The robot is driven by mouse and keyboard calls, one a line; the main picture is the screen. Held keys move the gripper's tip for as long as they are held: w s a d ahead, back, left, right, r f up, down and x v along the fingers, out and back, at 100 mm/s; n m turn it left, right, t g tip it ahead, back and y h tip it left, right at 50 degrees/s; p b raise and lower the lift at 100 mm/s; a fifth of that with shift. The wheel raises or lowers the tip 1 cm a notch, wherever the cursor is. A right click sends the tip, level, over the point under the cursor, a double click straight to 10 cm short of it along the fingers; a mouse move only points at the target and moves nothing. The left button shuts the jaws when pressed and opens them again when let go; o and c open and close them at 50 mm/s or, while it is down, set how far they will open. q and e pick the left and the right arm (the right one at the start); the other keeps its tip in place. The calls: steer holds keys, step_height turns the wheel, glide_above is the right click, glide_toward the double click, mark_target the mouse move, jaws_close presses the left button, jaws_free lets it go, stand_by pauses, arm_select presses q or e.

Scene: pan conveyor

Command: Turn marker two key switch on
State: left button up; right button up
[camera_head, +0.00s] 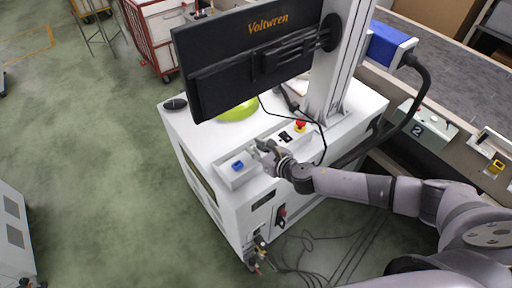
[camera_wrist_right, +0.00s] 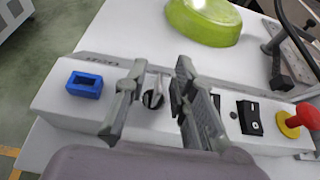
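A key switch (camera_wrist_right: 153,98) with a round dark face and a light metal key is set in the white control panel (camera_wrist_right: 60,108). My right gripper (camera_wrist_right: 160,80) is over it with its fingers apart, one on each side of the key; I see gaps between the fingers and the key. In the head view, my right gripper (camera_head: 267,150) is over the same panel and hides the switch. A marker with the number 2 (camera_head: 418,130) is on a light box at the right. My left gripper is not in view.
A blue block-like part (camera_wrist_right: 85,84) is left of the switch. A black rocker switch (camera_wrist_right: 249,117) and a red-and-yellow emergency button (camera_wrist_right: 305,117) are on the right. A green pan (camera_wrist_right: 205,20) lies behind the panel. A monitor (camera_head: 250,55) overhangs the white cabinet (camera_head: 222,205).

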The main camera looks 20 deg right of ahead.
steer(key=shift+w, duration=0.1)
jaws_close()
stand_by(0.3)
